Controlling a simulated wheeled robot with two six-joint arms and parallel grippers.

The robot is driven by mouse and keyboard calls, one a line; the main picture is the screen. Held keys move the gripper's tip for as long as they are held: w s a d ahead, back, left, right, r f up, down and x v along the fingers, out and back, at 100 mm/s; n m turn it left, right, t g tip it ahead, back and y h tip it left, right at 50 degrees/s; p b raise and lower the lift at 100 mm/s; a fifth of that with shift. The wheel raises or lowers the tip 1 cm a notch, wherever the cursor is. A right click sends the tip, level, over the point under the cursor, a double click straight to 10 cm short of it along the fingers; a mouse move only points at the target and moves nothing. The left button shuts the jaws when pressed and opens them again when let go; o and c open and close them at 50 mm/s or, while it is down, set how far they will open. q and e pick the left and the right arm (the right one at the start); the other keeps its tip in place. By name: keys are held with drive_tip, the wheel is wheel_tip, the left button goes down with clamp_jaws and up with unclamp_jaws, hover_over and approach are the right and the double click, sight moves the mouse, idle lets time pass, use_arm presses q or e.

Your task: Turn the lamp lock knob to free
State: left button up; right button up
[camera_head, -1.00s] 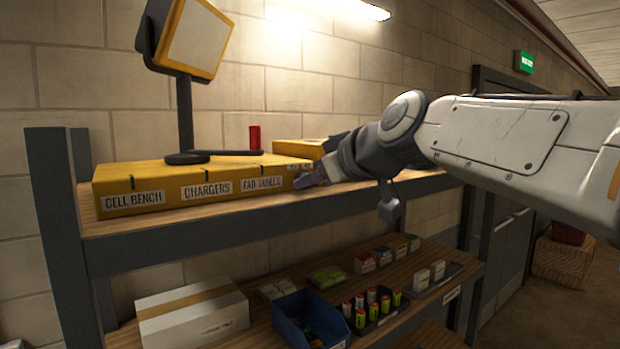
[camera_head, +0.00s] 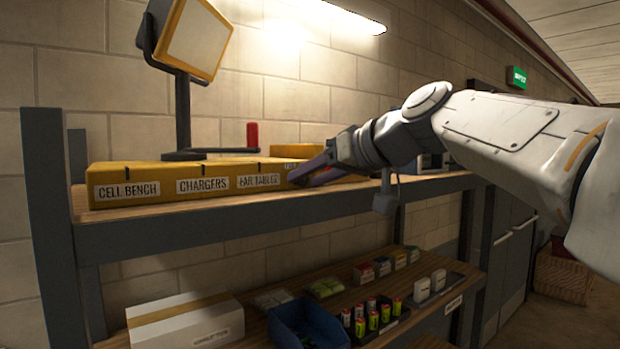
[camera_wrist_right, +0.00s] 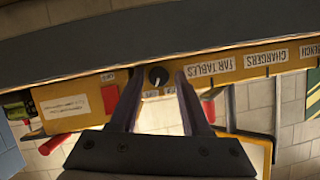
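The lamp lock knob (camera_wrist_right: 158,77) is a small round dark knob with a pale pointer mark, on the front face of the yellow box (camera_head: 132,190). In the right wrist view it shows between the two fingertips of my right gripper (camera_wrist_right: 159,74). The fingers are open, one on each side of it; I cannot tell whether they touch it. Small labels around the knob are too small to read. In the head view my right gripper (camera_head: 300,178) is at the right end of the box and hides the knob. My left gripper is not in view.
A lamp (camera_head: 196,38) with a square head stands over the box, with a red cylinder (camera_head: 252,134) behind. The wooden shelf edge (camera_head: 230,212) runs under the box. A blue bin (camera_head: 300,325), a white carton (camera_head: 186,320) and batteries (camera_head: 372,318) lie on the lower shelf.

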drive_tip(key=shift+s+d+r, duration=0.1)
drive_tip(key=shift+s+d, duration=0.05)
drive_tip(key=shift+d, duration=0.1)
drive_tip(key=b+v, duration=0.3)
drive_tip(key=v, duration=0.7)
drive_tip(key=shift+b, duration=0.4)
drive_tip(key=shift+a+r, duration=0.1)
